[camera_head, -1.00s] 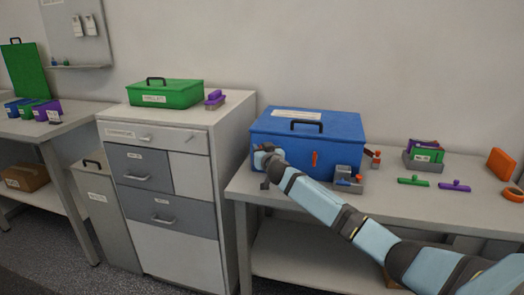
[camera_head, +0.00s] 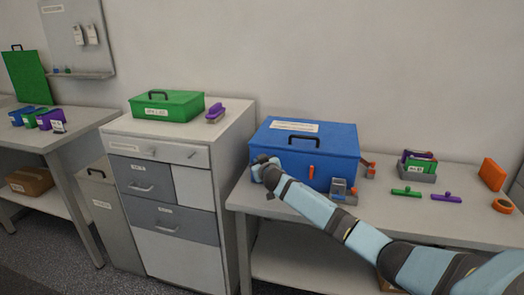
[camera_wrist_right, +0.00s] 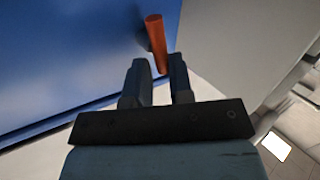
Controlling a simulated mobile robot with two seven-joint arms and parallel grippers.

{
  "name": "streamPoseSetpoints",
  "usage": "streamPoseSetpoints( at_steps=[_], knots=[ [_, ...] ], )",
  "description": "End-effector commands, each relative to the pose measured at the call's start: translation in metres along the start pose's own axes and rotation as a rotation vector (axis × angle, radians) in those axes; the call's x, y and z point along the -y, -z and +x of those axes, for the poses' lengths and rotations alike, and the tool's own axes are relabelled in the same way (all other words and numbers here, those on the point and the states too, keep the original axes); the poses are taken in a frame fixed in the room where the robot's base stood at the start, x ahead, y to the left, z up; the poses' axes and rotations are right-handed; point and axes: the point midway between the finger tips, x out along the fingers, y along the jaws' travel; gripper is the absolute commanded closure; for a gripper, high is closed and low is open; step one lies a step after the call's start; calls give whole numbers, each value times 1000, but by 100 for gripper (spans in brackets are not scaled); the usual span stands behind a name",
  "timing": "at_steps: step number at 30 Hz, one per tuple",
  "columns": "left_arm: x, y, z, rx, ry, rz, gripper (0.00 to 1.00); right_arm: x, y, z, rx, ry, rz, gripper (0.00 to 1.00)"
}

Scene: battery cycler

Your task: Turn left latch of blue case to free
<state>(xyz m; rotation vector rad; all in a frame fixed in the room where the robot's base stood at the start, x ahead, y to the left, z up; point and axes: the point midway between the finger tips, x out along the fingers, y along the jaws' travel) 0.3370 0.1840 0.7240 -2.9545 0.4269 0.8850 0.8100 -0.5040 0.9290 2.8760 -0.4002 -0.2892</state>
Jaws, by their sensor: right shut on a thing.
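The blue case (camera_head: 335,172) stands closed on the bench, black handle on its lid. Its right-hand orange latch (camera_head: 311,172) shows on the front, close to upright. My right gripper (camera_head: 262,165) is at the left end of the case front and hides the left latch in the head view. In the right wrist view the left latch (camera_wrist_right: 156,43) is an orange bar, slightly tilted, at the fingertips. My right gripper (camera_wrist_right: 158,75) is shut on it, beside the blue case wall (camera_wrist_right: 70,55). My left gripper is out of view.
A small grey holder (camera_head: 343,191) stands before the case, near my right forearm. Orange parts (camera_head: 369,169) sit at the case's right side. A grey bin (camera_head: 417,165), green tool (camera_head: 406,191) and purple tool (camera_head: 446,198) lie farther right. A drawer cabinet (camera_head: 180,230) stands left.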

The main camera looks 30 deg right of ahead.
Motion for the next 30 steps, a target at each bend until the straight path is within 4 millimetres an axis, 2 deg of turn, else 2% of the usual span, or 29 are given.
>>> streamPoseSetpoints(
  at_steps=[1, 6, 18, 30],
  knots=[
    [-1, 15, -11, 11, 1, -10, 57, 4, 12, -2, 28, 10, -34, 100],
    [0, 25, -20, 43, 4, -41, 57, 8, 11, 0, 117, 11, -168, 100],
    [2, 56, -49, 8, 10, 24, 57, 18, 6, 5, 327, 11, -485, 100],
    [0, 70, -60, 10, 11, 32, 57, 25, -3, 10, 534, 12, -794, 100]
  ],
)
